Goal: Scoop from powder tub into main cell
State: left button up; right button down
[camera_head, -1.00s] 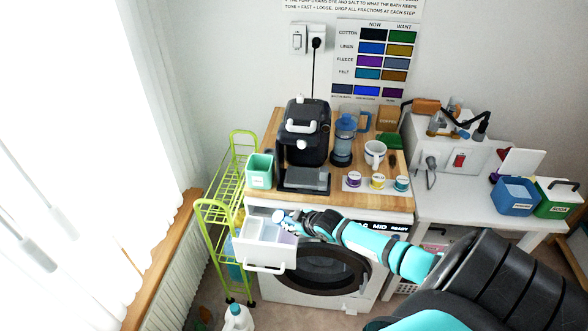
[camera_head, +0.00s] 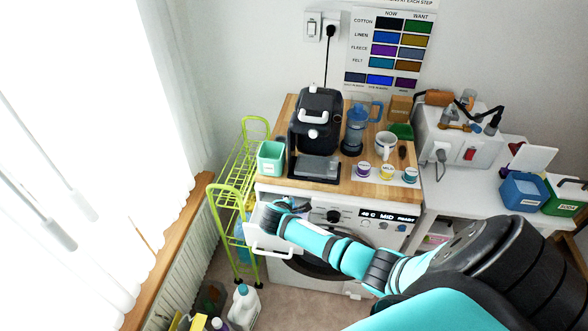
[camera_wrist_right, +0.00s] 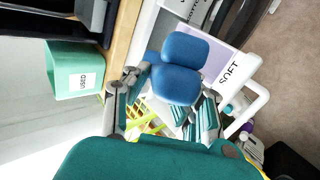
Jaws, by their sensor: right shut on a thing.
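The washer's detergent drawer (camera_head: 262,240) is pulled out at the machine's upper left, partly covered by my right arm. My right gripper (camera_head: 273,209) is over the drawer's back part. In the right wrist view my right gripper (camera_wrist_right: 163,108) is shut on a blue scoop (camera_wrist_right: 178,82). The scoop is beside the drawer's pale lilac compartment marked SOFT (camera_wrist_right: 222,68); its contents are not visible. The main cell is not clearly identifiable. An open blue tub (camera_head: 523,192) stands on the right-hand table; its label is unreadable, so I cannot tell whether it is the powder tub.
A teal cup marked USED (camera_wrist_right: 75,70) stands on the wooden counter (camera_head: 355,188), close to my gripper. A green wire rack (camera_head: 235,195) stands left of the washer. A black machine (camera_head: 317,120) is on the counter. Bottles (camera_head: 244,305) stand on the floor below the drawer.

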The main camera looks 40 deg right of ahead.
jog(key=w+a+n+h+b, duration=0.1)
jog(key=h+b, duration=0.1)
jog(key=b, duration=0.1)
jog(key=a+f+n+g+h+b, duration=0.1)
jog(key=a+h+b, duration=0.1)
jog(key=b, duration=0.1)
jog(key=w+a+f+n+g+h+b, duration=0.1)
jog(key=h+b, duration=0.1)
jog(key=b, duration=0.1)
jog(key=shift+w+a+n+h, duration=0.3)
jog(key=shift+w+a+n, duration=0.05)
jog(key=shift+a+n, duration=0.05)
jog(key=shift+r, duration=0.15)
dwell(1.4)
